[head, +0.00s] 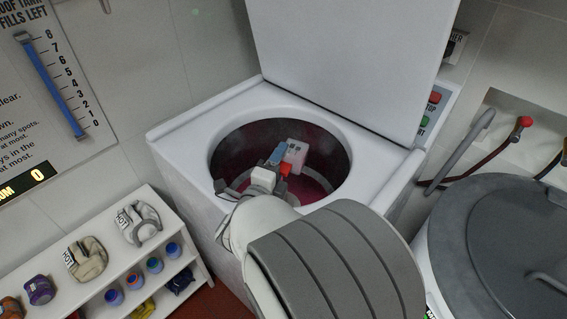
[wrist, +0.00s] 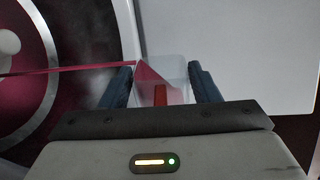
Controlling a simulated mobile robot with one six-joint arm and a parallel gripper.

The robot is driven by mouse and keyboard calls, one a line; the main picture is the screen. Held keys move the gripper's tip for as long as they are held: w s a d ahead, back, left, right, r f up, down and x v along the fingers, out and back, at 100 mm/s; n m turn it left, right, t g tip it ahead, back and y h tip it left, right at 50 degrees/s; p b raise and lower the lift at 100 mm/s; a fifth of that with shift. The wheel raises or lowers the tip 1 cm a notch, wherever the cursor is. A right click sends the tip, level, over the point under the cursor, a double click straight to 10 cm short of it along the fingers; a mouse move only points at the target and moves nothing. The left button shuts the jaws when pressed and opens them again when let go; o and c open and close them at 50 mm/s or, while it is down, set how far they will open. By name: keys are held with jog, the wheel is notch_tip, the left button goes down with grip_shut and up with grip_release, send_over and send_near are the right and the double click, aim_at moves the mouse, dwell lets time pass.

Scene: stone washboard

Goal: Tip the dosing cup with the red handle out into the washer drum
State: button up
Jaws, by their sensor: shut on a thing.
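My gripper (head: 277,160) is shut on the red handle (head: 285,169) of the dosing cup (head: 295,152) and holds it over the open washer drum (head: 228,152). In the wrist view, the handle (wrist: 160,95) is between the two blue fingers of my gripper (wrist: 160,88). The clear cup (wrist: 178,68) holds a slanted wedge of pink-red, so it looks tilted. A thin pink-red streak (wrist: 80,69) runs from the cup's left edge across the drum, like pouring liquid. Pink-red shows in the drum's bottom.
The washer's white lid (head: 350,55) stands open behind the drum. A grey-lidded tub (head: 500,235) stands at right, near hoses (head: 480,150). A white shelf (head: 170,235) with jugs and small cups stands at lower left.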

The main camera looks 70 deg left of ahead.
jog(key=shift+f+n+p, duration=0.15)
jog(key=shift+n+p, duration=0.15)
jog(key=shift+s+a+r+n+p, duration=0.15)
jog(key=shift+r+n+p, duration=0.3)
jog(key=shift+p, duration=0.5)
jog(key=shift+s+a+r+n+p, duration=0.1)
jog(key=shift+r+n+p, duration=0.3)
jog(key=shift+p, duration=0.5)
